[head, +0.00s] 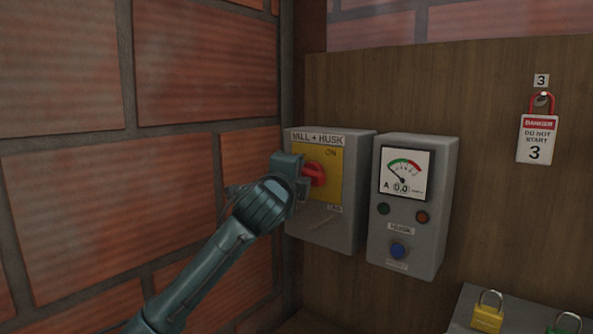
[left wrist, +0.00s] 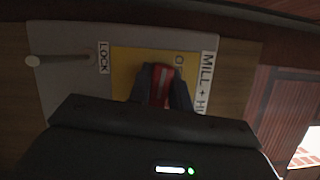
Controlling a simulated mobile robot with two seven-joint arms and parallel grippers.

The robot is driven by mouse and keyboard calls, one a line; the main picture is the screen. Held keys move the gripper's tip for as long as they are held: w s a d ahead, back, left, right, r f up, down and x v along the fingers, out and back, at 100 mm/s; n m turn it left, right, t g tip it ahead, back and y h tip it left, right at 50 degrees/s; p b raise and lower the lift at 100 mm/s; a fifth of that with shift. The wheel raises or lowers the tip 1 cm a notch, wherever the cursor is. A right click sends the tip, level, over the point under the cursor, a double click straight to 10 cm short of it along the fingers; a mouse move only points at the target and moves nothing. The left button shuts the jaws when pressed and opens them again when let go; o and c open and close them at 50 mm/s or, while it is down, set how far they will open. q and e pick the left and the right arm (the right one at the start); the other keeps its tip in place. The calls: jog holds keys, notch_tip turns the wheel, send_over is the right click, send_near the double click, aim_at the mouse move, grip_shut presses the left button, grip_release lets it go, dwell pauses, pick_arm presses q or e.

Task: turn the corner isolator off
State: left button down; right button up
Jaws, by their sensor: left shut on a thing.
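The corner isolator (head: 349,220) is a grey box labelled MILL + HUSK on the board beside the brick wall. Its yellow plate (head: 331,190) has an ON mark at upper right. My left gripper (head: 303,172) is shut on the red handle (head: 315,175), coming from the left. In the left wrist view, both fingers (left wrist: 163,93) flank the red handle (left wrist: 162,84) over the yellow plate (left wrist: 125,62). The LOCK label (left wrist: 103,58) is clear of the fingers. The gripper hides part of the handle and the plate's left side, so its exact setting cannot be told. My right gripper is not in view.
A grey ammeter box (head: 410,225) with lamps and a blue button stands close right of the isolator. A danger tag (head: 537,141) with a red padlock hangs farther right. A yellow padlock (head: 487,314) sits at lower right. The brick wall (head: 70,190) is close on the left.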

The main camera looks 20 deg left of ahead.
pick_arm(q)
jog(key=shift+f+n+g, duration=0.1)
jog(key=shift+n+g, duration=0.2)
jog(key=shift+n, duration=0.4)
jog(key=c, duration=1.3)
grip_release()
jog(key=shift+f, duration=0.1)
jog(key=s+b, duration=0.1)
jog(key=s, duration=0.3)
jog(key=s+b, duration=0.1)
jog(key=s, duration=0.3)
jog(key=s+b, duration=0.1)
jog(key=s, duration=0.4)
jog(key=shift+s+d, duration=0.1)
jog(key=shift+d, duration=0.15)
